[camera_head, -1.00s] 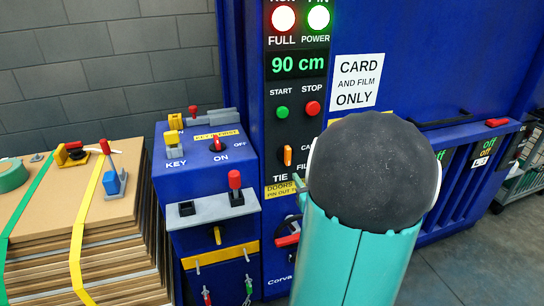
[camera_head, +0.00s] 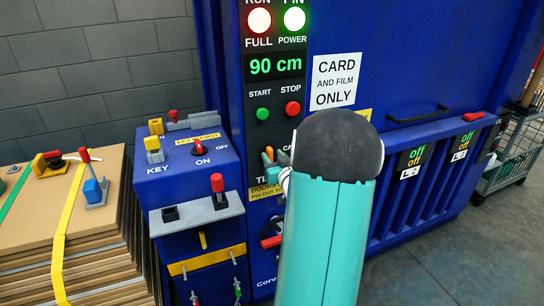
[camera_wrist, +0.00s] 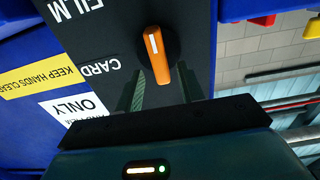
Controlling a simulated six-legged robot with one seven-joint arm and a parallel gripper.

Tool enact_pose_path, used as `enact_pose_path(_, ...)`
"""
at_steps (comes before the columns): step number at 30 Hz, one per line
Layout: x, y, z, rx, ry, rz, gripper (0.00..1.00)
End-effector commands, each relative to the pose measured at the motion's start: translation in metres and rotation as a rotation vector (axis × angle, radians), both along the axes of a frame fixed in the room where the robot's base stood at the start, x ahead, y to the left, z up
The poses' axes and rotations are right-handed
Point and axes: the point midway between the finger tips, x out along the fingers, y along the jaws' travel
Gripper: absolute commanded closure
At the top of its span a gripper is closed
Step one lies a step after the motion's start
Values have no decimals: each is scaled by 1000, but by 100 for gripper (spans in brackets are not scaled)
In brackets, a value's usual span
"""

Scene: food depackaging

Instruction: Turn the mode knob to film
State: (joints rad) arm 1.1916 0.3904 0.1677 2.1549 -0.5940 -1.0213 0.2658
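The orange mode knob (camera_wrist: 154,58) stands on the dark panel in the wrist view, close to upright in the picture, with a white line on its upper half. The inverted labels FILM (camera_wrist: 75,9) and CARD (camera_wrist: 98,68) are to its left. My gripper (camera_wrist: 160,72) is open; its two dark fingers lie on either side of the knob's lower end, with gaps visible. In the head view, the knob (camera_head: 268,156) is partly hidden by my gripper (camera_head: 277,160), and the FILM label is covered.
Green start button (camera_head: 262,114) and red stop button (camera_head: 292,108) sit above the knob. A blue box with a red key switch (camera_head: 202,148) and a red-topped lever (camera_head: 217,184) stands to the left. Stacked cardboard (camera_head: 35,220) lies farther left.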

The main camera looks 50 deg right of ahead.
Motion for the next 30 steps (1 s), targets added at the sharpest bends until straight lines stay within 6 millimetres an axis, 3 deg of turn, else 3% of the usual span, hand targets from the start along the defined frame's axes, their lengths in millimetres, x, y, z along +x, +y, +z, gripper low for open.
enact_pose_path(3,10,-3,0,1,-2,3,62)
enact_pose_path(12,12,-5,0,1,-1,2,62)
enact_pose_path(18,11,-5,0,1,-1,2,100)
enact_pose_path(30,12,-4,0,-40,23,2,100)
